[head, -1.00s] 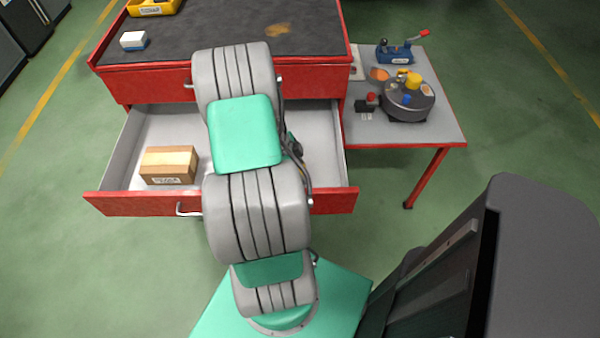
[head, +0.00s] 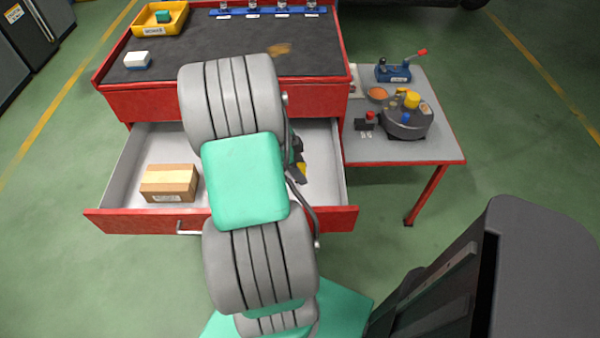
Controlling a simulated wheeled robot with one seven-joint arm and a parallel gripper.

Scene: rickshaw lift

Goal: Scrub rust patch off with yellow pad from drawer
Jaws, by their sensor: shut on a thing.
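The rust patch (head: 279,49) is a brown-orange smear on the dark top of the red bench, towards its right. The drawer (head: 118,222) below the bench top is pulled open. My gripper (head: 300,168), partly hidden behind my arm, is over the right part of the drawer. It is shut on the yellow pad (head: 302,169), of which only a small yellow piece shows. I cannot tell whether the pad touches the drawer floor. The rust patch is up and beyond the gripper in the picture.
A cardboard box (head: 169,183) lies in the drawer's left part. On the bench are a white-and-blue block (head: 137,60), a yellow bin (head: 160,18) and a blue rack (head: 265,12). A side table (head: 440,145) at right holds a round dark device (head: 407,122).

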